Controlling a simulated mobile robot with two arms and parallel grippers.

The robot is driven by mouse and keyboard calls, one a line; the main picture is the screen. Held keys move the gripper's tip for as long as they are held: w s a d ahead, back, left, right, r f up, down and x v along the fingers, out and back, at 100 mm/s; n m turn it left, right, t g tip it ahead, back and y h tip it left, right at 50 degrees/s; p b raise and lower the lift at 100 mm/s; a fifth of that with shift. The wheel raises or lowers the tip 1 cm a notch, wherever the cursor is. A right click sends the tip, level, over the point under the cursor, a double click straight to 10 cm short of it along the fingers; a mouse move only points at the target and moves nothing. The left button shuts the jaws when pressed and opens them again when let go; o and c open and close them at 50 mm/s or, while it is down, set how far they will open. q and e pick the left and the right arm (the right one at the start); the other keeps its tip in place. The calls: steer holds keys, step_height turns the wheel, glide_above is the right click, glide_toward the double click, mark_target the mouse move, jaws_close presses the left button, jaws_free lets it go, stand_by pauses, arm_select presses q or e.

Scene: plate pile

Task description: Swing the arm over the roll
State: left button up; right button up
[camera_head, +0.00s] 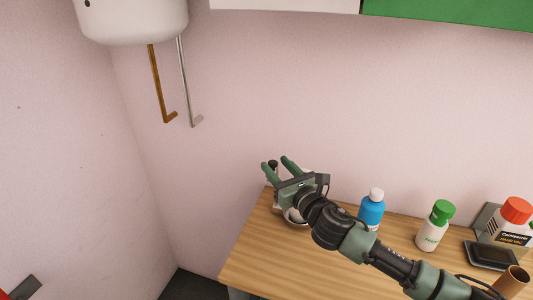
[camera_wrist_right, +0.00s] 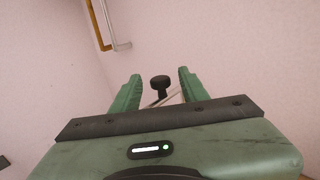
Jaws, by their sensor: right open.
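My right gripper (camera_head: 278,168) reaches in from the lower right over the far left part of the wooden counter (camera_head: 262,255). Its fingers are open and point toward the back wall. In the right wrist view, a black knob (camera_wrist_right: 160,83) on a thin metal rod shows between and beyond the two fingers, with nothing gripped.
A blue bottle with a white cap (camera_head: 371,211), a white bottle with a green cap (camera_head: 434,227) and a red-capped container (camera_head: 514,215) stand on the right. A dark flat device (camera_head: 490,255) and brown tube (camera_head: 511,281) lie nearer. The counter's left front is bare.

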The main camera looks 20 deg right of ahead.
steer(key=x, duration=0.5)
steer(key=shift+w+f+p, duration=0.1)
steer(key=shift+w+p, duration=0.15)
steer(key=shift+p, duration=0.15)
steer(key=c, duration=0.9)
arm_select(q)
steer(key=shift+s+r, duration=0.5)
steer(key=shift+s, duration=0.05)
arm_select(e)
jaws_close()
